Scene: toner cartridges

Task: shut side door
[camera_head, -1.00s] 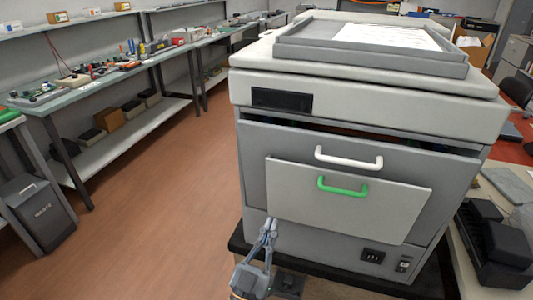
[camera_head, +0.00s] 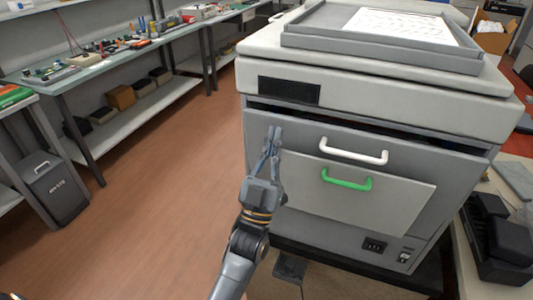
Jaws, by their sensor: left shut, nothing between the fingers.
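The printer (camera_head: 375,85) stands on a dark-topped stand at the right. Its front has a large grey panel with a white handle (camera_head: 353,151), and a dark gap shows along that panel's top edge. A smaller light panel (camera_head: 400,201) with a green handle (camera_head: 347,180) sits in front of it. I cannot tell which panel is the side door. My left gripper (camera_head: 273,132) is shut and empty, pointing up in front of the left part of the grey panel. I cannot tell whether it touches. My right gripper is not in view.
A tray with paper (camera_head: 390,30) lies on top of the printer. A black device (camera_head: 497,240) is on the table at the right. A workbench with tools (camera_head: 110,55) and a waste bin (camera_head: 55,190) stand at the left. The floor between is clear.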

